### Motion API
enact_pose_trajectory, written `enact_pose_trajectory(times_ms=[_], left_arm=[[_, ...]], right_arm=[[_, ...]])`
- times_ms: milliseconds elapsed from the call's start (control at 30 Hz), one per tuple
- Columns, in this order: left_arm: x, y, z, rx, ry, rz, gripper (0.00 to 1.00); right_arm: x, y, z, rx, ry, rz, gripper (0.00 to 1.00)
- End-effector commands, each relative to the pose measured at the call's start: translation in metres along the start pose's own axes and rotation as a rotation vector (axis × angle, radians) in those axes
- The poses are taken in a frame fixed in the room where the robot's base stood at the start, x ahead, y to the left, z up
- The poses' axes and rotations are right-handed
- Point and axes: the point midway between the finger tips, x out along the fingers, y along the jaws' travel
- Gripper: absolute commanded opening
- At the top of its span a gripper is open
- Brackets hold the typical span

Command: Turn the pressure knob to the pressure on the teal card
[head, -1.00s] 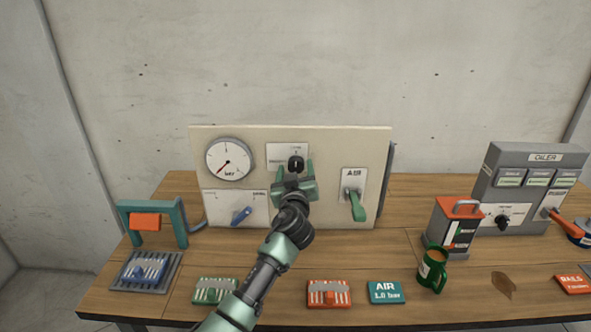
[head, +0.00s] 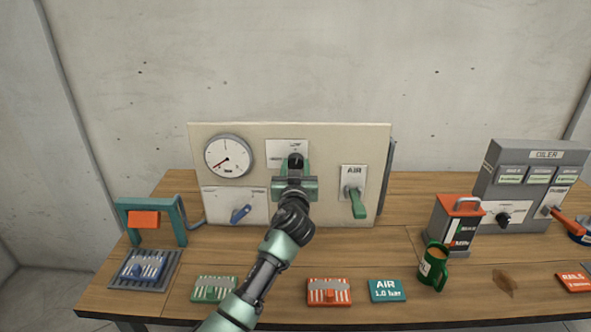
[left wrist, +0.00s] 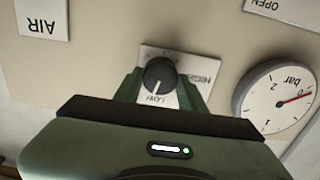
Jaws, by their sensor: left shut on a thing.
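The teal card (head: 387,291) lies on the table front and reads AIR 1.0 bar. The black pressure knob (head: 296,160) is on the upright cream panel, on a white plate marked LOW and HIGH. It also shows in the left wrist view (left wrist: 160,75), upside down. My left gripper (head: 295,170) has its fingers on either side of the knob and is shut on it, partly hiding the plate. The round bar gauge (head: 229,156) is left of the knob. Its red needle points lower left, near 0, as in the left wrist view (left wrist: 275,100). My right gripper is not in view.
A green-handled AIR lever (head: 357,203) is right of the knob, and a blue lever (head: 241,213) is below the gauge. Right of the panel stand a red-topped canister (head: 457,228), a green mug (head: 433,267) and the grey oiler box (head: 530,187).

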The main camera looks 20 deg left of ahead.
Motion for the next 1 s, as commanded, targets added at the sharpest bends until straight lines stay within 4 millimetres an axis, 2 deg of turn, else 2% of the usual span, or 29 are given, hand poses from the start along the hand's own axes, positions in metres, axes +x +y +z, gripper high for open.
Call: enact_pose_trajectory(times_ms=[300,700,1000], left_arm=[[-0.0002,0.0008,0.0011,0.297,-0.001,0.0,0.0],[-0.0002,0.0021,0.0008,0.667,-0.002,0.001,0.0],[-0.0001,0.002,0.0013,0.867,-0.003,0.001,0.0]], right_arm=[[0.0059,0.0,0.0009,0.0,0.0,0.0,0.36],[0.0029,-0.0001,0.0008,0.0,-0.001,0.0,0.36],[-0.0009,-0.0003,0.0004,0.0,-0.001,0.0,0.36]])
